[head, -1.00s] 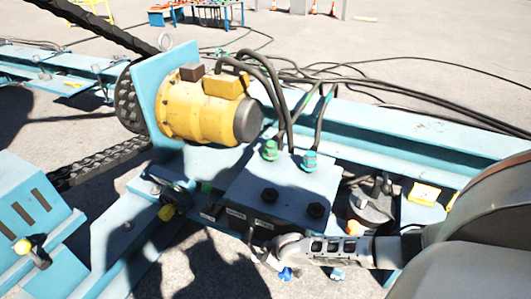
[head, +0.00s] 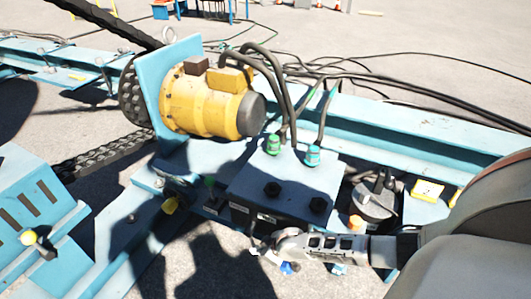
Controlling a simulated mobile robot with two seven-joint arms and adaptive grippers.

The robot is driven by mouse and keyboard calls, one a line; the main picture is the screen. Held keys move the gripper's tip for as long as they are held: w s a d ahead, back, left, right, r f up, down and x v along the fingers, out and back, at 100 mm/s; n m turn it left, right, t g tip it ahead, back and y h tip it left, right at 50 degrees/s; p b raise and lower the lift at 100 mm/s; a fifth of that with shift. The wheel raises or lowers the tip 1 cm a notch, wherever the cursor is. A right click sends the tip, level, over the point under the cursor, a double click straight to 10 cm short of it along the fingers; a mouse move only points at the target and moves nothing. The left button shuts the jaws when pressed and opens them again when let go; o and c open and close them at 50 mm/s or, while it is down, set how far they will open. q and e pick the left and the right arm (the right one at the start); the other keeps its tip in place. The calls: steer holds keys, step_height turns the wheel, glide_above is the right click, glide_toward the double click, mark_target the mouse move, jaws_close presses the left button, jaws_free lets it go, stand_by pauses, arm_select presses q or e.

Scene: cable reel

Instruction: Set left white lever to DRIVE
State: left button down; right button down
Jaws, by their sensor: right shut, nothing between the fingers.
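My right gripper (head: 264,246) comes in from the right with its fingertips shut and empty. It is at the lower front of the blue control box (head: 285,188), by a small whitish part (head: 255,250). This part may be the white lever, but it is too small and shaded to tell. I cannot tell whether the fingertips touch it. Small white labels (head: 239,208) show on the box's front face; their text cannot be read. My left gripper is not in view.
A yellow motor (head: 205,100) with cables stands behind the box. A blue beam (head: 410,135) runs behind; open ground lies in front.

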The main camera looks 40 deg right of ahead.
steer(key=v, duration=1.1)
steer(key=shift+s+r, duration=0.15)
steer(key=shift+r, duration=0.25)
